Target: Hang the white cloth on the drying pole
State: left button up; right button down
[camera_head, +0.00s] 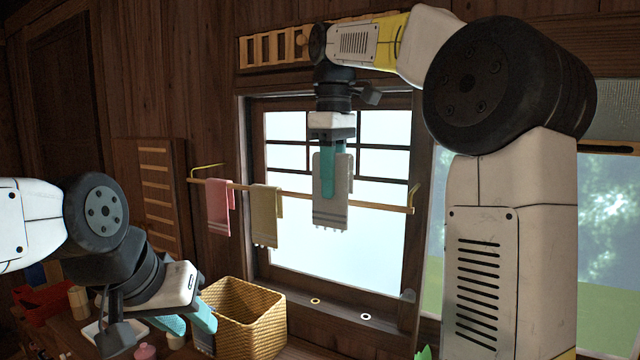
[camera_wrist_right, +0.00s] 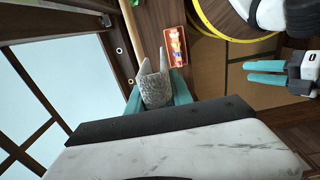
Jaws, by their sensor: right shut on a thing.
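The white cloth (camera_head: 333,212), grey-white with a fringed lower edge, hangs from my right gripper (camera_head: 334,165), whose teal fingers are shut on its upper part. In the right wrist view the cloth (camera_wrist_right: 156,92) is folded, its two flaps spread apart. The drying pole (camera_head: 375,205) is a thin wooden bar across the window. The cloth overlaps the pole in the head view; whether it straddles the pole or is in front of it I cannot tell. My left gripper (camera_head: 190,325) is low at the left, open and empty, near the basket; it also shows in the right wrist view (camera_wrist_right: 266,73).
A pink cloth (camera_head: 219,205) and a yellow cloth (camera_head: 266,215) hang on the pole's left part. A woven basket (camera_head: 245,318) stands below. A red tray (camera_head: 42,308) is at the lower left. The pole is bare right of the white cloth.

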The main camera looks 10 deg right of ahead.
jog(key=shift+w+d, duration=0.6)
jog(key=shift+w, duration=0.3)
jog(key=shift+f, duration=3.95)
jog(key=c, duration=1.1)
grip_release()
jog(key=shift+o, duration=0.2)
